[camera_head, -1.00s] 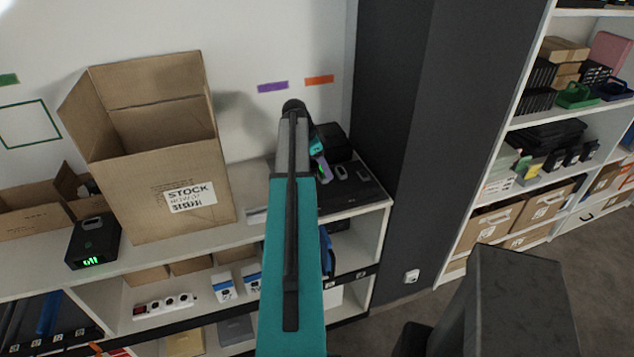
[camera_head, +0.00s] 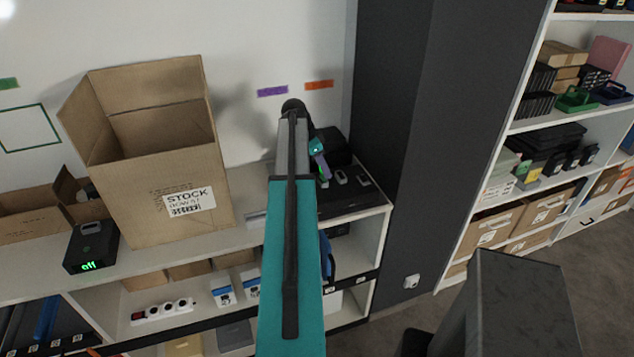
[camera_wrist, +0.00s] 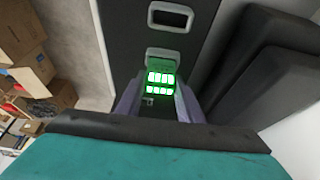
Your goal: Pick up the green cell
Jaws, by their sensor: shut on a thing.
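In the head view my gripper (camera_head: 320,164) is over the same unit (camera_head: 357,204) at the shelf's right end, and my arm hides most of the cell.
Dark cases (camera_wrist: 262,68) stand close on the right in the wrist view. A large open carton (camera_head: 150,205) and a black device reading "off" (camera_head: 91,247) stand left. A dark pillar (camera_head: 400,140) is at right.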

